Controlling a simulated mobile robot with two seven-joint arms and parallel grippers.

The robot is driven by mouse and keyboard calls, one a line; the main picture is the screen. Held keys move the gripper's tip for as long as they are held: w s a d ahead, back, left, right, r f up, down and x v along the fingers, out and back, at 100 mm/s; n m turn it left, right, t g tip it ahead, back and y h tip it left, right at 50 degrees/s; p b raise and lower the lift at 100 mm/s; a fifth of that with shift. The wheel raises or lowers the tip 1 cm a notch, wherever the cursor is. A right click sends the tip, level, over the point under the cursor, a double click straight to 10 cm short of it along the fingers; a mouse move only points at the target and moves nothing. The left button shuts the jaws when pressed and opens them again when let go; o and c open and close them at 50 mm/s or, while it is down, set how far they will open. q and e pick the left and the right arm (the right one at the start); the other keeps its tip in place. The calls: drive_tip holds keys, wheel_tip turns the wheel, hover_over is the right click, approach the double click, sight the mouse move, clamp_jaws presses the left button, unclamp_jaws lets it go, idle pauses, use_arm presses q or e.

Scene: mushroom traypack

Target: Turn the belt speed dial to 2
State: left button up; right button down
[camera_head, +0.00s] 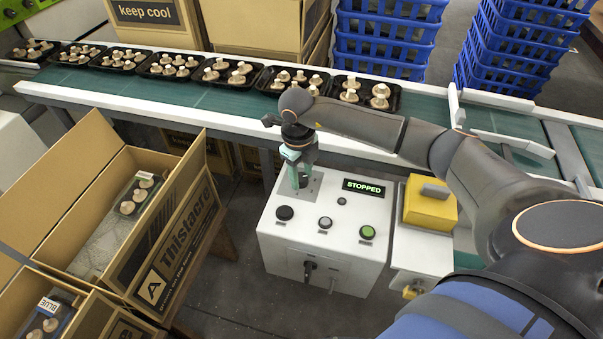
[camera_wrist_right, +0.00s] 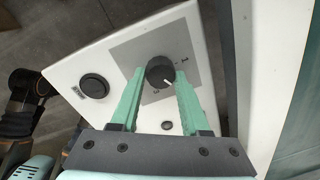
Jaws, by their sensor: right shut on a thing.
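The belt speed dial (camera_wrist_right: 160,69) is a round black knob on a grey plate on the white control box. My right gripper (camera_wrist_right: 160,78) is shut on the dial, with one green finger on each side. In the head view the right gripper (camera_head: 298,168) reaches down onto the back left of the box, and the dial (camera_head: 304,182) shows partly below the fingers. My left gripper is not in view.
The control box (camera_head: 310,258) has a display reading STOPPED (camera_head: 363,188), a black button (camera_head: 285,213), a grey button (camera_head: 325,223) and a green button (camera_head: 367,232). Behind it runs a conveyor (camera_head: 225,100) with mushroom trays. An open carton (camera_head: 185,205) stands left, a yellow box (camera_head: 428,208) right.

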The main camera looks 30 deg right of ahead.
drive_tip(key=c, duration=0.5)
unclamp_jaws()
drive_tip(key=shift+o, duration=0.6)
drive_tip(key=shift+r, duration=0.15)
drive_tip(key=shift+r, duration=0.3)
wheel_tip(320, 180, up, 12)
drive_tip(key=p, duration=0.1)
drive_tip(key=shift+a+f, duration=0.15)
drive_tip(key=shift+a, duration=0.25)
drive_tip(key=shift+s, duration=0.1)
